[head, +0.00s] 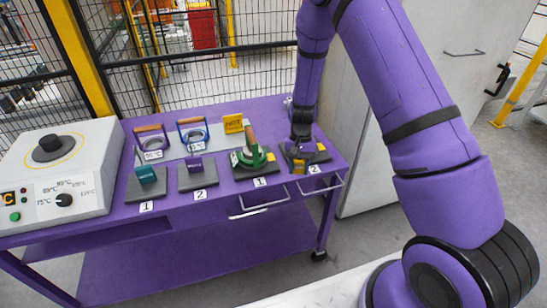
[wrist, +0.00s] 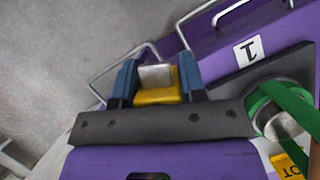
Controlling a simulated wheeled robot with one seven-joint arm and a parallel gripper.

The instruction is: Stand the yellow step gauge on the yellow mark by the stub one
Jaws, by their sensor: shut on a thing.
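My gripper (head: 297,160) is shut on the yellow step gauge (head: 299,167), over the right end of the purple bench. In the wrist view, the blue fingers (wrist: 158,82) clasp the yellow step gauge (wrist: 158,97), which has a light grey block face above its yellow part. Stub one stands left of my gripper on a dark plate (head: 262,171) labelled 1, with a green-handled ring (head: 252,157) around or on it. A yellow patch (head: 270,157), likely the mark, shows at that plate's right side. I cannot tell whether the gauge touches anything.
A second dark plate with a yellow patch (head: 321,147), labelled 2, lies behind my gripper. A yellow HOT sign (head: 233,123) stands at the back. Teal (head: 146,174) and purple (head: 194,164) blocks, ring tools and a dial box (head: 60,170) fill the left. Drawer handles project in front.

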